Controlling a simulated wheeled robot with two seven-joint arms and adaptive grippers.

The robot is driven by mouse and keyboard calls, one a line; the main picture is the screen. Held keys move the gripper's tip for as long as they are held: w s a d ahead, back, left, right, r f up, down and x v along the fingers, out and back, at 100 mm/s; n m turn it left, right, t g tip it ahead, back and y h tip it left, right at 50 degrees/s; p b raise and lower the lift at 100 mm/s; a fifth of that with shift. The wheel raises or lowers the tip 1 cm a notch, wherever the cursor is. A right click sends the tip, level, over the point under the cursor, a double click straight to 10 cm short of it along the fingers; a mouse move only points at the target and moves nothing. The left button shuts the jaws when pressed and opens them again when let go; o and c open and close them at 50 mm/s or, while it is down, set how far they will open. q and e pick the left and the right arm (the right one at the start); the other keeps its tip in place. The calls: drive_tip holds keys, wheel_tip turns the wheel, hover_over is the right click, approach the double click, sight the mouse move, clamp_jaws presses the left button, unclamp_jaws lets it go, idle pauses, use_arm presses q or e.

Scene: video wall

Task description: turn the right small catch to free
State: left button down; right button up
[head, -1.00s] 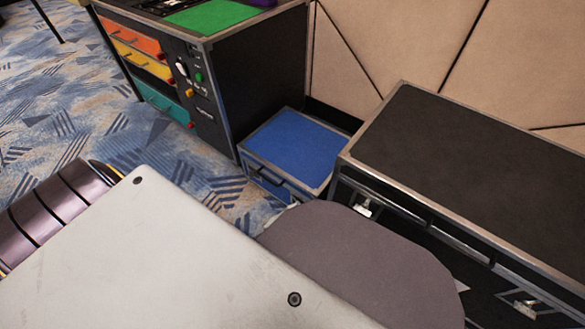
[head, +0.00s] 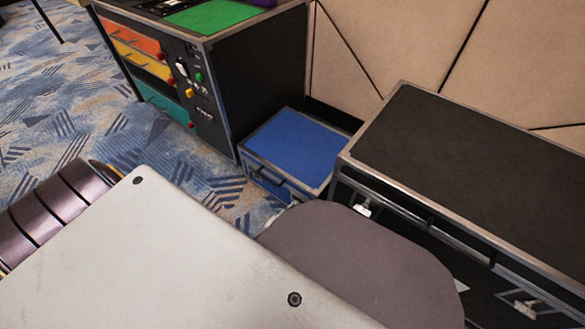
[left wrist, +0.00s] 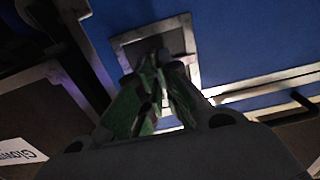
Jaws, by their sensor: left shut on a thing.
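In the left wrist view my left gripper (left wrist: 163,92) has its green-padded fingers closed together inside a square metal-rimmed recess (left wrist: 126,44) on a blue panel (left wrist: 245,45). They are shut on a small dark part there, seemingly a catch; the fingers and shadow hide most of it. In the head view a black case (head: 480,160) stands at the right, with a silver catch (head: 362,208) near its left end and another silver catch (head: 525,308) at the lower right. My arm's large pale and grey parts hide the left fingers in that view. My right gripper is not in view.
A low blue-topped box (head: 297,148) with a dark handle stands beside the black case. A dark cabinet (head: 262,80) with coloured drawers is behind it. A padded beige wall (head: 420,45) closes the back. Patterned carpet (head: 50,110) is open at the left.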

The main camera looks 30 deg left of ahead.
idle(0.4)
use_arm(q)
drive_tip(key=c, duration=1.6)
unclamp_jaws()
drive_tip(key=shift+r, duration=0.35)
drive_tip(key=shift+r, duration=4.6)
